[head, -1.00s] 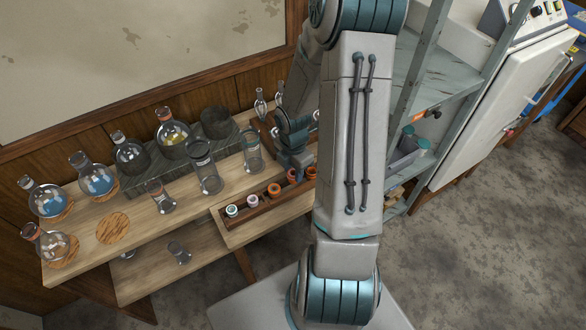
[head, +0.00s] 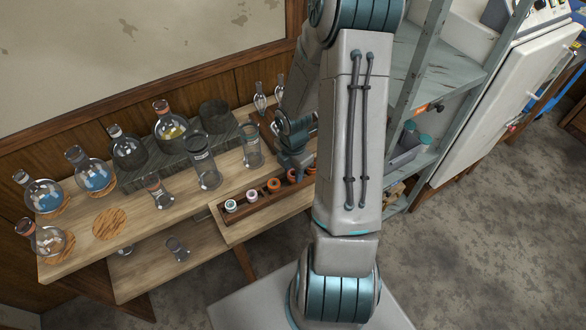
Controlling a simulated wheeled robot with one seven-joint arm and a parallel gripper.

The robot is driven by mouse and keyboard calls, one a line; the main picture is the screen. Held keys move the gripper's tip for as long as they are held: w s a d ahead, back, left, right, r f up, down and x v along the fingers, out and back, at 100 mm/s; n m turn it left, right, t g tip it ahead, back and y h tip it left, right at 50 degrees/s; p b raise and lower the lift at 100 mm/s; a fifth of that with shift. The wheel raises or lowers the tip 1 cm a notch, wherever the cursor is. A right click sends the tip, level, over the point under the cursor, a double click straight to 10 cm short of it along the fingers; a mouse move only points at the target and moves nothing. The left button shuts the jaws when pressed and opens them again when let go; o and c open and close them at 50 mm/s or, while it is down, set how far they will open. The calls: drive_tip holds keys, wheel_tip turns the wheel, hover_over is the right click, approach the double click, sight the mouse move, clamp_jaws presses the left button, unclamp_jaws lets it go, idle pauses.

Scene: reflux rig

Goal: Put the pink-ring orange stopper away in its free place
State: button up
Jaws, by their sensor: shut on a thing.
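My gripper (head: 296,170) is low over the right part of a narrow wooden stopper rack (head: 240,217), partly hidden by my own arm. It is shut on a small orange stopper (head: 293,175), at or just above the rack; I cannot tell if the stopper touches it. Its pink ring is too small to make out. Other stoppers stand in the rack: a pale one (head: 230,206) at the left end, another pale one (head: 250,195), and an orange one (head: 273,185) beside my gripper. The rack's right end is hidden behind my arm.
Round flasks (head: 95,175) and glass cylinders (head: 205,165) stand on the wooden bench (head: 75,260) behind and left of the rack. An empty cork ring (head: 109,224) lies there. A grey metal shelf (head: 440,65) stands at the right.

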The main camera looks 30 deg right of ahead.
drive_tip(key=o, duration=0.9)
wheel_tip(320, 180, up, 14)
drive_tip(key=shift+f+p, duration=0.15)
drive_tip(key=shift+p, duration=0.6)
